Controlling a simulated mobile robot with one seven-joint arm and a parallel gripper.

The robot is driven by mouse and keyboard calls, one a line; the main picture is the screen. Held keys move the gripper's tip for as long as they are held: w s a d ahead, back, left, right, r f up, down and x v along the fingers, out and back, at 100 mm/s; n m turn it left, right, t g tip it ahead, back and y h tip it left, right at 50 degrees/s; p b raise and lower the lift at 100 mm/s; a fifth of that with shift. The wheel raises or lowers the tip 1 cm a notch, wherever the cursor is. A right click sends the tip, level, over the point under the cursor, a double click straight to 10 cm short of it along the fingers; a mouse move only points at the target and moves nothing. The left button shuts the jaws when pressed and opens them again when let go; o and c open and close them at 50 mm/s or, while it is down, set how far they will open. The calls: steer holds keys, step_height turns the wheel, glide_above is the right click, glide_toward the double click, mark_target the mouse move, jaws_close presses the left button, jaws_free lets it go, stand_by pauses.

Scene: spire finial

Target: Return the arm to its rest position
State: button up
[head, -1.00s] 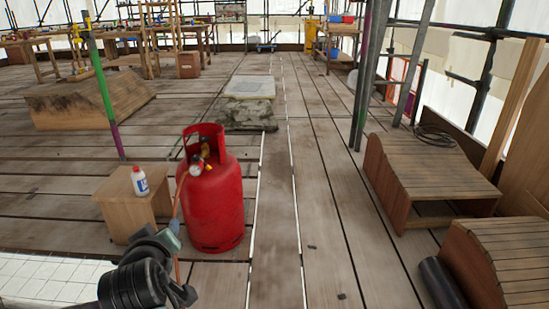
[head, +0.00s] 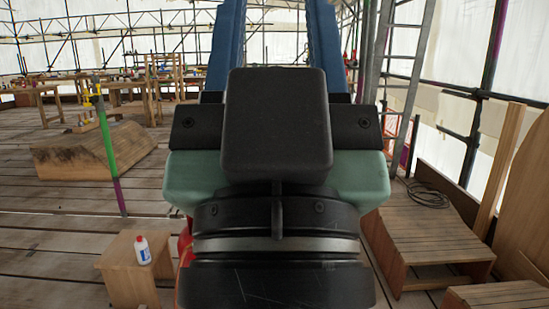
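My gripper (head: 278,35) fills the middle of the head view, close to the camera. Its black and green body (head: 276,130) points away from me. I see nothing held, though the fingertips may be cut off by the frame. A red gas cylinder (head: 185,246) stands behind the wrist; only a thin strip of its left side shows.
A white bottle with a blue label (head: 142,250) stands on a wooden stool (head: 128,275) at lower left. A green and purple pole (head: 109,150) and a wooden ramp block (head: 85,155) are farther left. Wooden steps (head: 435,240) and a ladder (head: 408,75) stand at right.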

step_height(320, 180, up, 31)
steer(key=p, duration=2.8)
steer(key=shift+p, duration=0.3)
steer(key=shift+o, duration=0.4)
